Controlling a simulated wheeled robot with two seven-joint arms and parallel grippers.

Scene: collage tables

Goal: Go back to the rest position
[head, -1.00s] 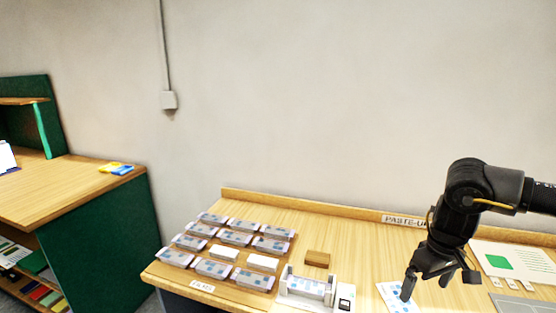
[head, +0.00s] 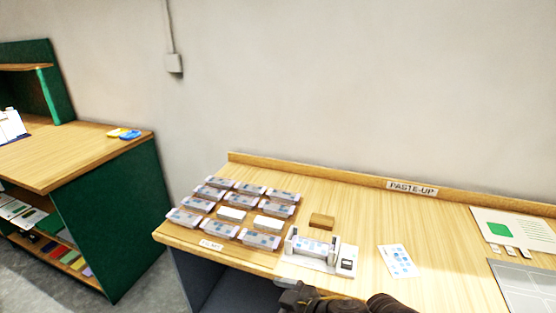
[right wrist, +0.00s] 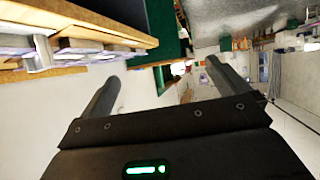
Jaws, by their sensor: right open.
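A white card with blue prints (head: 398,261) lies flat on the paste-up table (head: 440,285). My left gripper is not in view.
A white device (head: 312,252) stands near the table's front edge, with a wooden block (head: 321,220) behind it. Several clear trays (head: 235,212) stand in rows at the left. A board with a green square (head: 500,230) lies at the right. A green-sided bench (head: 110,220) stands further left.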

